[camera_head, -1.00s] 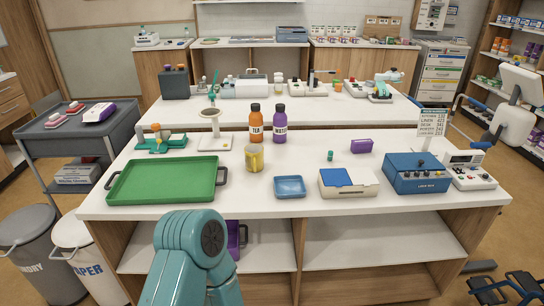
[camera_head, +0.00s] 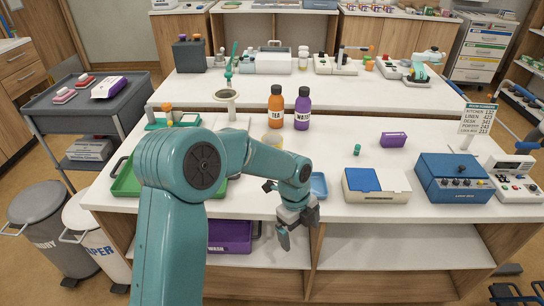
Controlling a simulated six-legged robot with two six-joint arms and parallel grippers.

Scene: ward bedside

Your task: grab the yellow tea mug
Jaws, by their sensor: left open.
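The yellow mug (camera_head: 271,141) stands on the white counter, behind my left arm. Only its upper part shows; my forearm hides the rest. My left gripper (camera_head: 299,233) is open and empty, pointing down in front of the counter's near edge. It is nearer to me than the mug, a little to its right, and apart from it. My right gripper is not in view.
An orange tea bottle (camera_head: 275,107) and a purple bottle (camera_head: 303,110) stand behind the mug. A blue tray (camera_head: 319,184) lies to its right, partly hidden. My arm covers much of the green tray (camera_head: 126,184). A white box (camera_head: 375,187) stands farther right.

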